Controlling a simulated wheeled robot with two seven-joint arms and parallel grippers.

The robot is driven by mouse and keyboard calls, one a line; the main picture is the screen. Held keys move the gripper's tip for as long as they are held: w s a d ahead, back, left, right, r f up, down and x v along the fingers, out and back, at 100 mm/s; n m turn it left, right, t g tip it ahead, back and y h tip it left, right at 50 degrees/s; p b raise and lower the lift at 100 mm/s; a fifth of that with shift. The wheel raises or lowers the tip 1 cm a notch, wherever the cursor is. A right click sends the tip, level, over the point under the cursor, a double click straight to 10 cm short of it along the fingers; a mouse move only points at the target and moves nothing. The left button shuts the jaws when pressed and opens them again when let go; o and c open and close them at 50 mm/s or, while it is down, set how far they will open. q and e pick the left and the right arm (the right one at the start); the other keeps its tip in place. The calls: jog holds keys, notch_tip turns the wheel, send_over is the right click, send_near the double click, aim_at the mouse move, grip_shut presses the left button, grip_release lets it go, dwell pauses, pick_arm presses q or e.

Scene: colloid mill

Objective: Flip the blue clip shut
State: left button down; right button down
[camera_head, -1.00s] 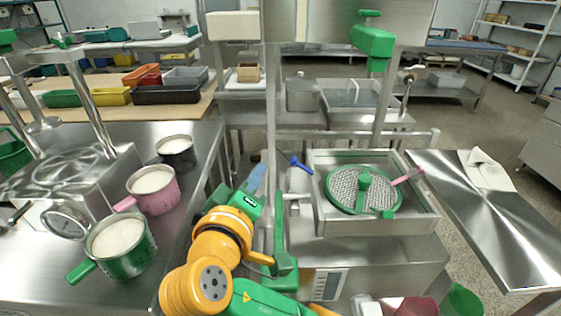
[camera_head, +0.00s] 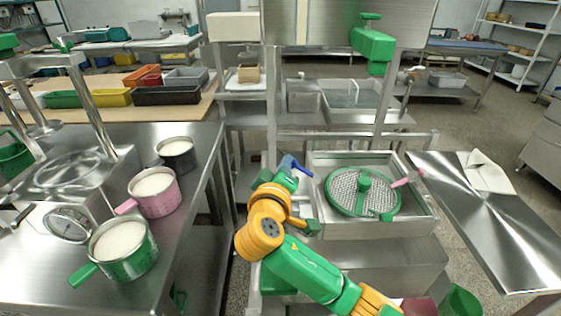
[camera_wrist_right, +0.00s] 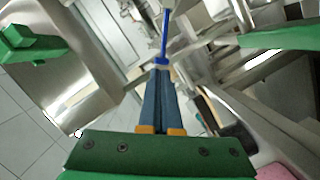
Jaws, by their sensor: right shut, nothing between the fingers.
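The blue clip (camera_head: 300,168) is a small bright blue lever at the left edge of the steel basin, left of the green-rimmed round grate. My right gripper (camera_head: 287,164) is at the clip's left end, its fingers partly hidden by my own wrist. In the right wrist view, the fingers (camera_wrist_right: 160,70) are shut together and empty. Their tips meet the near end of the blue clip (camera_wrist_right: 164,40), which stretches away from them; I cannot tell whether they touch it. My left gripper is out of view.
The green-rimmed grate (camera_head: 362,190) sits inside the steel basin (camera_head: 420,222), with a pink handle (camera_head: 404,181) at its right. An upright steel post (camera_head: 271,110) stands close behind my right gripper. Pots of white contents stand on the left table (camera_head: 60,270).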

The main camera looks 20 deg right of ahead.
aim_at(304, 172)
jog(key=d+f, duration=0.1)
jog(key=d, duration=0.1)
jog(key=s+d+f, duration=0.1)
jog(key=d+f, duration=0.1)
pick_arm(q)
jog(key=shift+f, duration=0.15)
pick_arm(e)
jog(key=shift+a, duration=0.1)
